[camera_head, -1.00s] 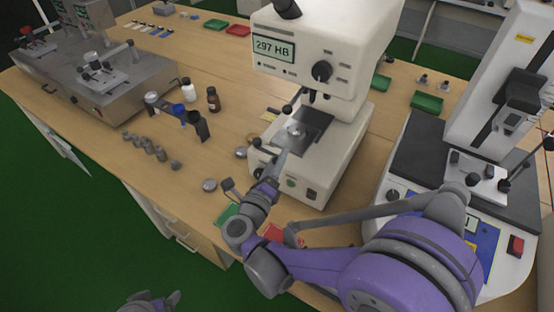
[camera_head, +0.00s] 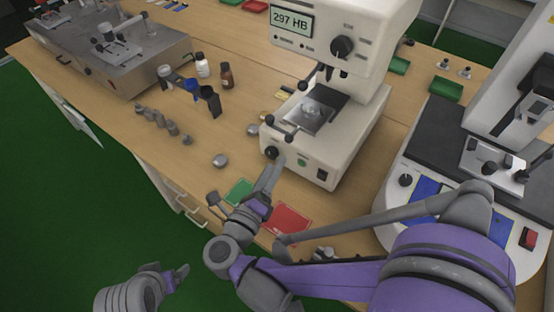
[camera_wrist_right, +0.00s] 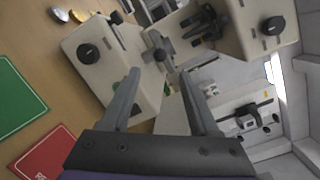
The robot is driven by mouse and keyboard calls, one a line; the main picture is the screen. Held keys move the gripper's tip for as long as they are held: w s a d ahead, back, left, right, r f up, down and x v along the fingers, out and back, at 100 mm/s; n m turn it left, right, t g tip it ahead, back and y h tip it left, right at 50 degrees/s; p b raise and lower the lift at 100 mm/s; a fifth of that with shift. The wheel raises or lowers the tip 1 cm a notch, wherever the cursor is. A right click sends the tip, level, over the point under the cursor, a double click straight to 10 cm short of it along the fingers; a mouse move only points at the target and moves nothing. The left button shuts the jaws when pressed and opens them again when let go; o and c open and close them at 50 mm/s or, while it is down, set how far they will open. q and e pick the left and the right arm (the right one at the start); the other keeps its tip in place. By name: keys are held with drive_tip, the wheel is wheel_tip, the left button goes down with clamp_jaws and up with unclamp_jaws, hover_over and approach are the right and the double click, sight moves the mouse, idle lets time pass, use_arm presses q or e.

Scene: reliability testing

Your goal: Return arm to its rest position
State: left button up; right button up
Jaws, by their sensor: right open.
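My right arm (camera_head: 320,275) is purple and grey and reaches in from the lower right in the head view. Its gripper (camera_head: 268,182) is in front of the white hardness tester (camera_head: 330,140), above the table's front edge. In the right wrist view the two fingers (camera_wrist_right: 160,100) stand apart with nothing between them. My left gripper (camera_head: 178,275) is at the bottom left of the head view, over the green floor. Its finger opening is not clear. A round metal sample (camera_head: 313,108) lies on the tester's stage.
A red card (camera_head: 287,222) and a green card (camera_head: 238,190) lie at the front edge near my right gripper. A second machine (camera_head: 425,195) stands on the right. Bottles (camera_head: 226,76) and several small metal pieces (camera_head: 160,122) stand on the left. Green floor (camera_head: 60,210) is open at left.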

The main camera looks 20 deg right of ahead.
idle(0.5)
drive_tip(key=w+a+r+n+t+y+p, duration=0.1)
drive_tip(key=w+a+r+n+t+y, duration=0.2)
drive_tip(key=r+n+y, duration=0.5)
drive_tip(key=w+a+r+n+t+y+p, duration=0.25)
drive_tip(key=n+y, duration=0.35)
drive_tip(key=n, duration=0.6)
drive_tip(key=s+d+f+n+g+h, duration=0.1)
drive_tip(key=s+d+f+n+g, duration=0.5)
drive_tip(key=s+f+g, duration=0.1)
drive_tip(key=s+d+f+n+g+h+p, duration=0.1)
drive_tip(key=s+d+f+n+g, duration=0.5)
drive_tip(key=s, duration=0.4)
wheel_tip(320, 180, down, 2)
drive_tip(key=shift+s+f+n+g, duration=0.15)
drive_tip(key=shift+s+n+g, duration=0.15)
drive_tip(key=shift+n, duration=0.2)
